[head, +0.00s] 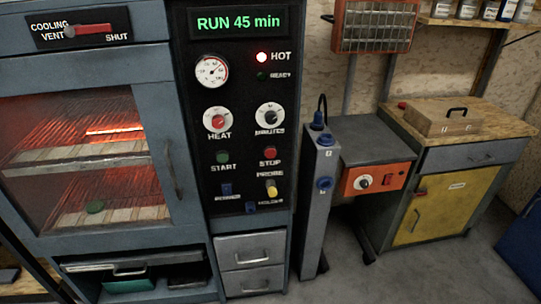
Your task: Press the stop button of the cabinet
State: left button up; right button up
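The cabinet (183,205) stands at the left and middle of the head view, with a glowing oven window on its left side. Its black control panel (240,135) faces me. The red stop button (270,154) sits on the right of the panel, with the word STOP under it. The green start button (222,157) is to its left. The display (238,22) reads RUN 45 min. Neither of my grippers is in view.
A grey post (318,200) with blue knobs stands just right of the cabinet. Beyond it are a grey unit with an orange control box (377,179) and a bench with a yellow door (440,208). Floor is clear at lower right.

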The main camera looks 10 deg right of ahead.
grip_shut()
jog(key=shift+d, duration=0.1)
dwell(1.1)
